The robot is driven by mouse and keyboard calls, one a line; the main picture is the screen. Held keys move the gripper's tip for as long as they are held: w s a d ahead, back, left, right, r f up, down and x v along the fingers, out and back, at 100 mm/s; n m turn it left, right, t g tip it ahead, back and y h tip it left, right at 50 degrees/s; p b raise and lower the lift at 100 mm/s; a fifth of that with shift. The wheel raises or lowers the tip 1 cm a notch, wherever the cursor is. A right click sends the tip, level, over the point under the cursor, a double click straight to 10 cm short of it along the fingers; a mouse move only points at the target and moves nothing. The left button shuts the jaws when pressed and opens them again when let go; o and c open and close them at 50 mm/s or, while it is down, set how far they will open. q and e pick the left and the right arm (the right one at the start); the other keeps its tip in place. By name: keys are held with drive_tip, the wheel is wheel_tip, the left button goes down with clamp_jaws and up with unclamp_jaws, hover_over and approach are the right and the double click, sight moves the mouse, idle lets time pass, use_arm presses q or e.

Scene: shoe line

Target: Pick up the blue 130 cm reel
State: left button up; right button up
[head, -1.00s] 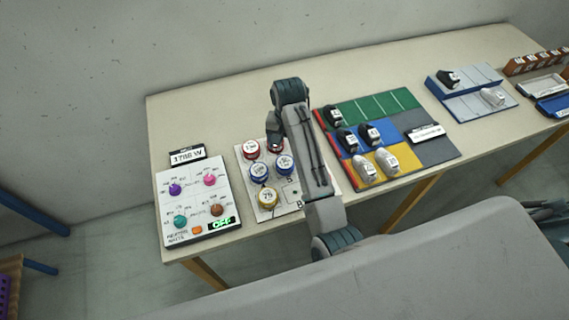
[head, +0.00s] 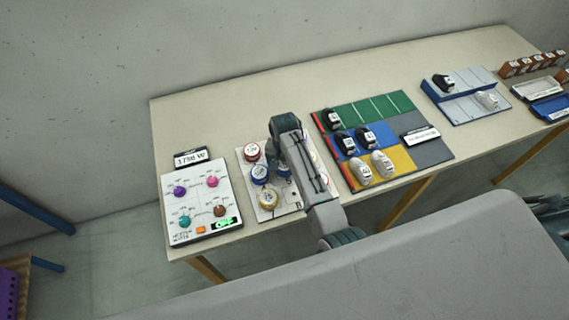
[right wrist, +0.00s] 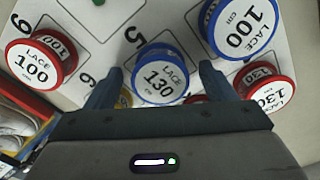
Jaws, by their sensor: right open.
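The blue 130 cm reel (right wrist: 160,76) stands label up in the middle of the right wrist view. My right gripper (right wrist: 161,72) is open, with one finger on each side of this reel; whether they touch it I cannot tell. In the head view, the blue 130 cm reel (head: 284,173) is partly hidden by my right arm. My left gripper is not in view.
A blue 100 cm reel (right wrist: 240,27), a red 100 cm reel (right wrist: 36,62) and a red 130 cm reel (right wrist: 266,88) stand close by. A control panel (head: 200,205) lies left of the reel board.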

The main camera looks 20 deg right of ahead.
drive_tip(key=shift+f, duration=0.25)
drive_tip(key=c, duration=1.1)
drive_tip(key=shift+o, duration=0.2)
drive_tip(key=shift+r, duration=0.15)
